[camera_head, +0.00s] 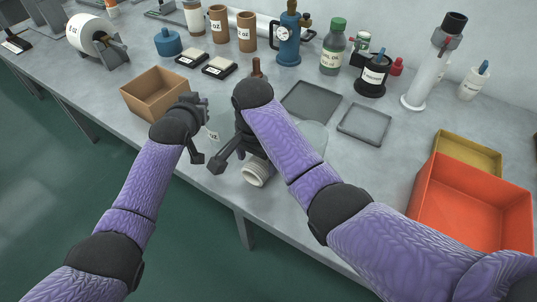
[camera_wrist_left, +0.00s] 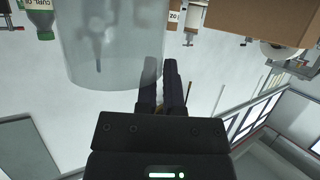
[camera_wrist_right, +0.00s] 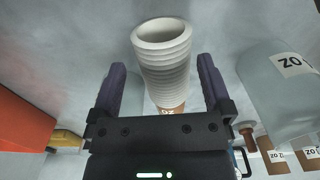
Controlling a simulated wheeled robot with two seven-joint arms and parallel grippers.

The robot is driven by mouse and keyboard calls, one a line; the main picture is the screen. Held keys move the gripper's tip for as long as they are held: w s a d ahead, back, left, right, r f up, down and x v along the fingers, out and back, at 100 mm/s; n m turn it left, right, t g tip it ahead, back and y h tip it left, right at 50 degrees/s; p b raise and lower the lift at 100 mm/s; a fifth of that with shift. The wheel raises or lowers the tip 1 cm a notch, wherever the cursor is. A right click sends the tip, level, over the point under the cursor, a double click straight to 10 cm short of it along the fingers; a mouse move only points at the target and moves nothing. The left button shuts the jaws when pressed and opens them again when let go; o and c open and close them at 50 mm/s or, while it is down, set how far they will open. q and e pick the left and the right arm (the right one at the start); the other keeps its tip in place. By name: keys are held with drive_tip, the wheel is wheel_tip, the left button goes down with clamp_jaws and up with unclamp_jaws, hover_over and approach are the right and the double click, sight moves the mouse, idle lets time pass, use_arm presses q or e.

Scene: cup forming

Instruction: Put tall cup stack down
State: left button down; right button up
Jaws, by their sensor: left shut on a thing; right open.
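The tall stack of nested white cups (camera_head: 255,172) shows ribbed rims and an open mouth towards the front of the table. It seems to lie tipped over, but its contact with the table is unclear. In the right wrist view the stack (camera_wrist_right: 163,60) runs between the two fingers of my right gripper (camera_wrist_right: 161,72), which is open with gaps at both sides. In the head view my right arm partly hides the stack. My left gripper (camera_wrist_left: 161,75) is nearly closed on the thin wall of a clear container (camera_wrist_left: 105,45). The container's label (camera_wrist_right: 292,66) shows in the right wrist view.
A cardboard box (camera_head: 155,92) stands behind my left gripper. Grey flat trays (camera_head: 311,102) lie right of my right wrist. A red-orange bin (camera_head: 470,205) and a yellow bin (camera_head: 468,152) stand at the right. Bottles and brown cups (camera_head: 246,32) line the back.

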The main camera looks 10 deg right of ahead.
drive_tip(key=f, duration=0.5)
drive_tip(key=shift+s+a, duration=0.15)
drive_tip(key=shift+a, duration=0.1)
drive_tip(key=shift+r, duration=0.1)
drive_tip(key=c, duration=1.2)
drive_tip(key=shift+o, duration=0.2)
wheel_tip(320, 180, up, 18)
